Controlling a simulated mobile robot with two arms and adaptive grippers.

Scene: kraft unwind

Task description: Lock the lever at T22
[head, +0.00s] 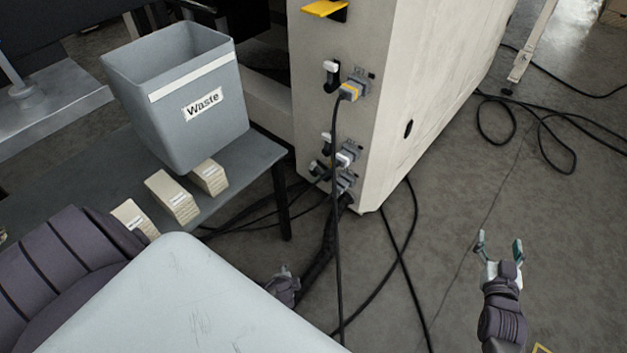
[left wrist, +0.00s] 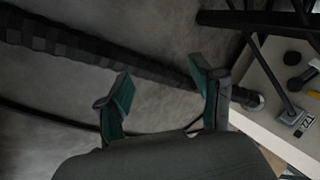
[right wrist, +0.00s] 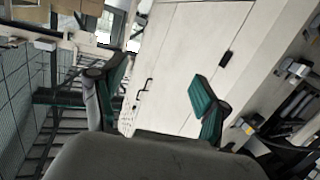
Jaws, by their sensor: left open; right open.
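The pale cabinet (head: 400,60) carries a column of grey connectors on its near end: an upper one with a yellow band (head: 351,90), a middle one (head: 347,157) and a lower one (head: 346,181). Their labels are too small to read in the head view. In the left wrist view, a grey connector (left wrist: 292,117) at the right edge has an upside-down label that seems to read T22 (left wrist: 303,127); its lever position is unclear. My left gripper (head: 284,274) is open and empty, low beside the thick hose, apart from the connectors. My right gripper (head: 499,246) is open over bare floor.
A grey waste bin (head: 135,75) and several label stacks (head: 172,196) stand on a low bench (head: 255,150) left of the cabinet. A thick black hose (left wrist: 100,55) and thin cables (head: 405,270) hang and run across the floor.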

